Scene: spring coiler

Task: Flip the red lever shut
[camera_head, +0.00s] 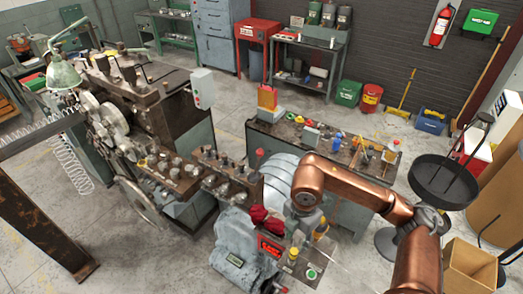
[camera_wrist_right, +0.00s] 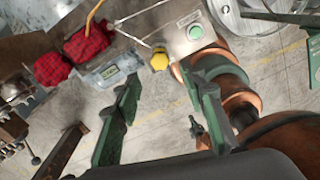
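My right gripper (camera_wrist_right: 160,80) is open in the right wrist view. Its two green fingers are apart with nothing between them. In the head view, the end of my copper right arm is over the control box; the dark wrist (camera_head: 306,202) shows, but the fingers are hard to make out. A small red knob (camera_head: 260,153) stands on a stalk behind the row of tooling, left of my wrist. I cannot tell for sure whether it is the red lever. No red lever shows clearly in the right wrist view. My left gripper is not in view.
A red cloth (camera_head: 260,218) lies by the control box, which has a yellow knob (camera_head: 292,254) and green button (camera_head: 311,273). The coiling machine (camera_head: 150,110) fills the left. A tool-covered bench (camera_head: 340,145) stands behind my arm. A round black tray (camera_head: 444,182) is at right.

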